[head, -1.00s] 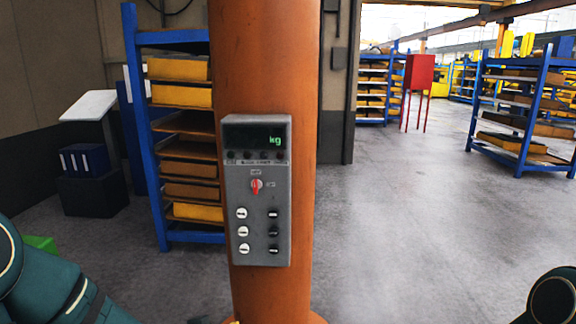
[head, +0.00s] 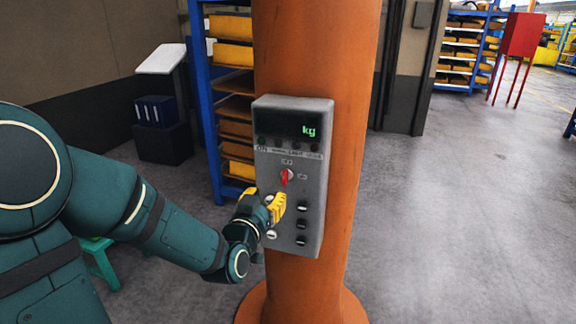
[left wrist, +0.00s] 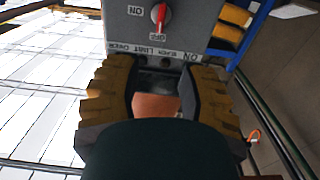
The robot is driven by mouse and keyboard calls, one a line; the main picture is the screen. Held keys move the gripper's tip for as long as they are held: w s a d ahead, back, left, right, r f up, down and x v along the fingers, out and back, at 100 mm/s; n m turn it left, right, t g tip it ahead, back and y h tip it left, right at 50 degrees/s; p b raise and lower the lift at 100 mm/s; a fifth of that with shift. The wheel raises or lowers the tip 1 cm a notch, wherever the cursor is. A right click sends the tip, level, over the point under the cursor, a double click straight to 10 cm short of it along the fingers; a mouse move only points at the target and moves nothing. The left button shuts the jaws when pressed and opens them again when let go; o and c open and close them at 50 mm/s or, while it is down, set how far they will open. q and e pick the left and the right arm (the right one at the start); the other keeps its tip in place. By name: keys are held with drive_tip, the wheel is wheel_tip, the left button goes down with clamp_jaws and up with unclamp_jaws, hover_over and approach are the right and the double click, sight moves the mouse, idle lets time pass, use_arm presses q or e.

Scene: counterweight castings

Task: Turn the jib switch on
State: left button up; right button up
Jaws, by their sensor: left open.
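The jib switch (head: 286,177) is a red-handled rotary knob on a grey control box (head: 317,225), which is fixed to an orange column. An OFF label is above it and an ON label to its right. In the left wrist view the picture is upside down, and the switch's red handle (left wrist: 158,17) points at OFF. My left gripper (head: 267,201), with yellow fingers, is in front of the box, just below and left of the switch. It is open, with nothing seen between its fingers. It covers some of the white buttons. My right gripper is out of view.
The orange column (head: 315,50) has a wide round foot. A blue rack (head: 199,80) with yellow trays stands behind it on the left. A red cabinet (head: 523,35) stands far right. The floor right of the column is clear.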

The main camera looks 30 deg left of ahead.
sight(283, 173)
use_arm(q)
drive_tip(key=p+x, duration=0.4)
drive_tip(key=x, duration=0.9)
drive_tip(key=shift+f+p, duration=0.1)
drive_tip(key=shift+p, duration=0.2)
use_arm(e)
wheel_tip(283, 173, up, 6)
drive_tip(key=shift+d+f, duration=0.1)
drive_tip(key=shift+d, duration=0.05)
use_arm(q)
drive_tip(key=shift+s, duration=0.1)
clamp_jaws()
